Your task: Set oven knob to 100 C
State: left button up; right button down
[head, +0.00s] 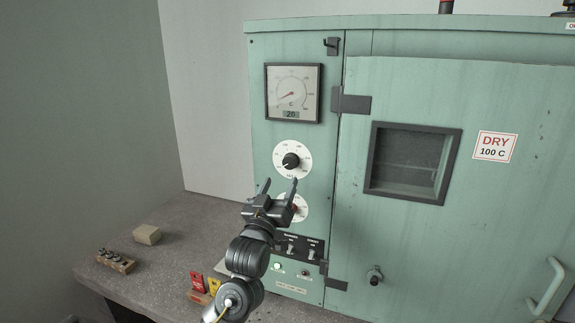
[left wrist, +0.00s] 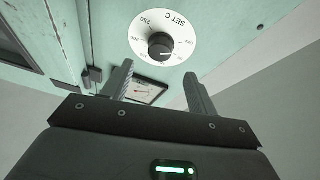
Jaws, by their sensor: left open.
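The oven (head: 350,45) is a pale green cabinet. Its upper knob (head: 291,161) is black on a white round dial (head: 303,171); in the left wrist view the dial (left wrist: 137,38) reads "SET C" and the knob (left wrist: 160,46) stands at its centre. A lower white dial (head: 304,211) with a red-marked knob is partly hidden behind my left gripper. My left gripper (head: 280,185) is open and empty, its fingers pointing up just below the upper knob. In the left wrist view the gripper (left wrist: 160,80) has the knob beyond its fingertips, apart from them. My right gripper is not in view.
A gauge (head: 292,92) above the dial shows 20. Switches (head: 300,247) and a green lamp (head: 277,266) sit below. The door has a window (head: 412,162), a "DRY 100 C" label (head: 494,146) and a handle (head: 547,288). A block (head: 147,235) and red and yellow tags (head: 197,282) stand on the bench (head: 190,225).

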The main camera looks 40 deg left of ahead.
aim_at(288, 164)
pick_arm(q)
jog(key=p+x, duration=0.2)
jog(key=x, duration=0.4)
jog(key=shift+w+a+r, duration=0.1)
jog(key=shift+w+a, duration=0.1)
jog(key=shift+w, duration=0.35)
jog(key=shift+c, duration=0.5)
jog(key=c, duration=0.9)
jog(key=shift+m, duration=0.3)
